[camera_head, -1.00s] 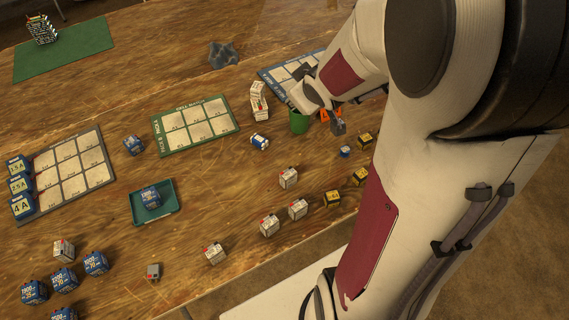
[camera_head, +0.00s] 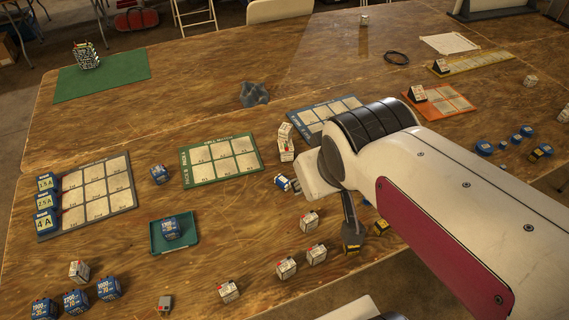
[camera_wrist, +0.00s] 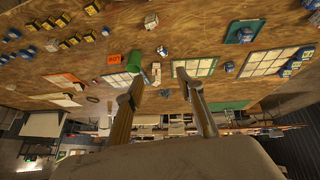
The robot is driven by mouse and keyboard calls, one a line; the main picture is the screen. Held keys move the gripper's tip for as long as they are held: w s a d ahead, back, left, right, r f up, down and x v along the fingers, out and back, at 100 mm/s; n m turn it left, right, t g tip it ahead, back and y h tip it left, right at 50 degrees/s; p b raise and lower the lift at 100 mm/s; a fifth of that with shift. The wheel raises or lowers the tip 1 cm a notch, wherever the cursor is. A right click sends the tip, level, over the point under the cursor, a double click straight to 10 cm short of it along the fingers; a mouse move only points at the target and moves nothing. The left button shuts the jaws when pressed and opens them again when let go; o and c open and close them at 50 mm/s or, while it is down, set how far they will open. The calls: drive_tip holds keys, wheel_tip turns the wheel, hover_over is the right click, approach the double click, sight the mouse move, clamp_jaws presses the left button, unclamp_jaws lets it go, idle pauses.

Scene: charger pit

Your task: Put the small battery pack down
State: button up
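Several small white packs with red tops stand on the table in the head view, one at the middle (camera_head: 309,220) and one nearer the front (camera_head: 287,267). A smaller grey-red piece (camera_head: 165,303) lies at the front edge. A blue pack (camera_head: 171,230) sits in the green tray (camera_head: 155,245). I cannot tell which is the small battery pack. In the wrist view my gripper (camera_wrist: 163,75) has its two fingers wide apart, with no pack held between them.
A grey grid board (camera_head: 127,205), a green one (camera_head: 184,170) and a blue one (camera_head: 293,116) lie on the table. A white stack (camera_head: 285,148) stands beside the green board. The back of the table is mostly clear.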

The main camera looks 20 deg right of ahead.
drive_tip(key=s+a+y, duration=0.1)
drive_tip(key=s+a, duration=0.3)
drive_tip(key=s, duration=0.2)
drive_tip(key=shift+a+r+g+y, duration=0.3)
drive_tip(key=shift+a, duration=0.05)
drive_tip(key=shift+s, duration=0.1)
idle(0.9)
